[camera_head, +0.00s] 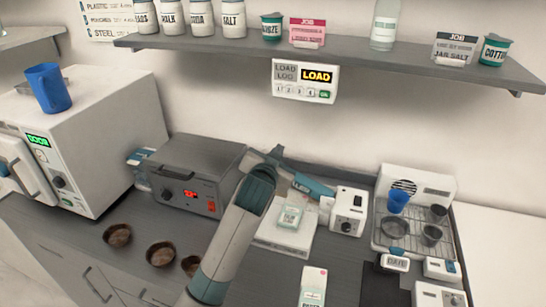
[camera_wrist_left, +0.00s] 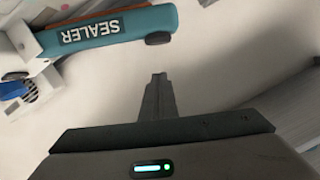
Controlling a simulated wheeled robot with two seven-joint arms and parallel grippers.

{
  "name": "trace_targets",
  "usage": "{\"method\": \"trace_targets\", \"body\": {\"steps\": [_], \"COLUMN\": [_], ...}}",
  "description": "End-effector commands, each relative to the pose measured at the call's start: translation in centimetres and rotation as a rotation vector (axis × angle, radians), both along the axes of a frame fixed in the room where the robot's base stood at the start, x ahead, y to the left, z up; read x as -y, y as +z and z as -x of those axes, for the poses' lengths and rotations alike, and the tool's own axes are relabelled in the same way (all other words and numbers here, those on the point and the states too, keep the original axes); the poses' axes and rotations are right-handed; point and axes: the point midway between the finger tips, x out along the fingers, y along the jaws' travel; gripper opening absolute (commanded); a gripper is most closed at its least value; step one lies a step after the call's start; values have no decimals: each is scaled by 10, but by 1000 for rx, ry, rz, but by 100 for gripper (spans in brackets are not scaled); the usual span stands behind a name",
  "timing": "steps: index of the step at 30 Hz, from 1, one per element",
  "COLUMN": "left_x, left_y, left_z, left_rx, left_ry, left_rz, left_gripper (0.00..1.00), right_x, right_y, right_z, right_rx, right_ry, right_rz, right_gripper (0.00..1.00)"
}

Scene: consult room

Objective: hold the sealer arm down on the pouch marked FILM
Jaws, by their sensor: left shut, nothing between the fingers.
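The sealer (camera_head: 348,211) is a white box with a dial on the counter. Its teal arm (camera_head: 313,186) is raised and slants up to the left. In the left wrist view the teal arm (camera_wrist_left: 105,30) fills the upper left, its SEALER label upside down. A pale pouch with a teal label (camera_head: 291,215) lies on a white board below the arm; I cannot read its marking. My left gripper (camera_head: 276,153) is shut and empty, near the arm's free end. In the left wrist view its fingers (camera_wrist_left: 157,95) are together, apart from the arm. My right gripper is not in view.
A grey heating box (camera_head: 190,172) stands left of the sealer, with several brown bowls (camera_head: 161,253) in front. A rack with a blue cup (camera_head: 398,200) is at right. A shelf (camera_head: 330,58) with jars runs above. A white carton (camera_head: 313,287) stands at the front.

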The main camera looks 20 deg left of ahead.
Motion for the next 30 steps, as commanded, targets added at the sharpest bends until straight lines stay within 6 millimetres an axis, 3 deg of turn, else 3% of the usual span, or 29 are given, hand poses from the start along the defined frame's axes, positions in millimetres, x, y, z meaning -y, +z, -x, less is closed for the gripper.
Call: {"method": "trace_targets", "body": {"steps": [1,6,12,25,30], "left_x": [-1,-11,-15,-16,-16], "left_y": [1,-23,-36,-39,-44], "left_z": [-7,-6,-7,-7,-17], "left_rx": [-2,-5,-1,0,0], "left_ry": [1,1,-1,0,1], "left_rz": [-1,-2,-2,0,20], "left_gripper": [0,0,0,0,0], "right_x": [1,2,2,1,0], "right_y": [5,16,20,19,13], "right_z": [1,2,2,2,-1], "right_rx": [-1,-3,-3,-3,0], "right_ry": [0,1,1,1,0], "right_rz": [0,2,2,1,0], "right_gripper": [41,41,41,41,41]}}
